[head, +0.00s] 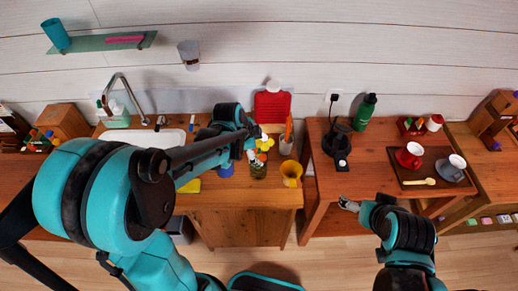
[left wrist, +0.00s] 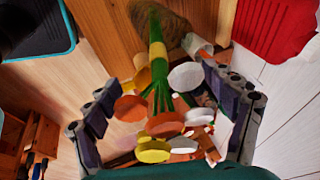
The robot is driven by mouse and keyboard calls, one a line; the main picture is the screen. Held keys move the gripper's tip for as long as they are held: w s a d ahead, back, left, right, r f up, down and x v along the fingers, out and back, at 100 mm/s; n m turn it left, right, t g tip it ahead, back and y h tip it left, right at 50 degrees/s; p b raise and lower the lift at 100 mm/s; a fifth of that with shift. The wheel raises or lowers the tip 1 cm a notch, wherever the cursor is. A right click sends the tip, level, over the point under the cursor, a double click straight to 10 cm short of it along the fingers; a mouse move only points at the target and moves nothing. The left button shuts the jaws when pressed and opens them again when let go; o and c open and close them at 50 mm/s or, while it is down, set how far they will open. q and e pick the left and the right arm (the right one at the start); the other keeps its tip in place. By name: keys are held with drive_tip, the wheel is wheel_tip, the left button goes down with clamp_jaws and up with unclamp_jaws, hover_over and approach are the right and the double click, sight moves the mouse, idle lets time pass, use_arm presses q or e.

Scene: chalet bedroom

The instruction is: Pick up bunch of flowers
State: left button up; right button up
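The bunch of flowers (left wrist: 165,122) has orange, yellow and white blooms, green stems and a yellow band. In the left wrist view, the blooms lie between the spread fingers of my left gripper (left wrist: 168,88), which is open around them. In the head view, the flowers (head: 265,143) stand in a brownish jar (head: 258,170) on the wooden counter, and my left gripper (head: 254,154) is right at them. The arm hides part of the bunch. My right gripper (head: 348,204) is away to the right, in front of the side table; its opening is too small to judge.
A yellow mug (head: 291,174) stands close to the right of the jar, and a blue cup (head: 227,170) to its left. A tray (head: 425,182) with cups is on the right table (head: 345,183).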

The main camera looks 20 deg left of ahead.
use_arm(q)
drive_tip(key=c, duration=1.3)
drive_tip(key=shift+r, duration=0.1)
